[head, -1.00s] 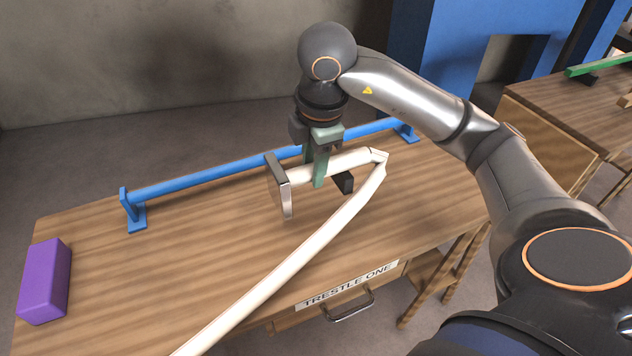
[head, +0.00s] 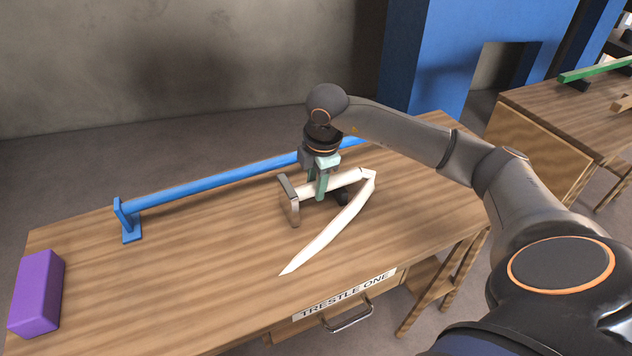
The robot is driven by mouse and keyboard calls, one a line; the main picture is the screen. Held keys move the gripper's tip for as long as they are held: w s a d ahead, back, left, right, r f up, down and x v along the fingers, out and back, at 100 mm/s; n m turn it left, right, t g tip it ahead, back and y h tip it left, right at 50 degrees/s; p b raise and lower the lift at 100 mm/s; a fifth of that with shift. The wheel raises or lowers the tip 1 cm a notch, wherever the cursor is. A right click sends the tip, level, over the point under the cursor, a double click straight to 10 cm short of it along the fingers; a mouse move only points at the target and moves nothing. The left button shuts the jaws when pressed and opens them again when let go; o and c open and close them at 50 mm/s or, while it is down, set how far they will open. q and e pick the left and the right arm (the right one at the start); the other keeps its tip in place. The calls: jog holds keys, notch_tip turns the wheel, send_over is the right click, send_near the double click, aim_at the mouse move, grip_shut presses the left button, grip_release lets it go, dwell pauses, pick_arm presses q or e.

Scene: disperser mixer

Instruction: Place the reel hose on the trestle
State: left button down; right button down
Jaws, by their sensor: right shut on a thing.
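My right gripper (head: 321,194) is shut on the white reel hose (head: 335,225), close to its end with a flat grey plate (head: 289,200). The hose runs right from the plate, bends sharply, then comes back toward the front left. Its visible part tapers to a point at the tabletop. The gripper and hose end are low over the trestle (head: 190,265), a wooden table labelled "TRESTLE ONE". I cannot tell whether the grey plate touches the wood. My left gripper is out of view.
A blue rail (head: 215,184) on feet runs along the table's back edge, behind the gripper. A purple block (head: 36,293) stands at the left end. The table's left middle is bare. Another wooden table (head: 560,110) with a green bar (head: 600,70) stands at the right.

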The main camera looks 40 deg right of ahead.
jog(key=shift+f, duration=0.1)
jog(key=c, duration=0.5)
grip_release()
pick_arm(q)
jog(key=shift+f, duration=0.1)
pick_arm(e)
jog(key=shift+r, duration=0.55)
pick_arm(q)
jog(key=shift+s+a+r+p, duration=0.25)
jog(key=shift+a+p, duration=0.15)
jog(key=shift+p, duration=0.1)
pick_arm(e)
notch_tip(320, 180, up, 11)
jog(key=s, duration=0.2)
jog(key=shift+s+a, duration=0.15)
jog(key=shift+a, duration=0.15)
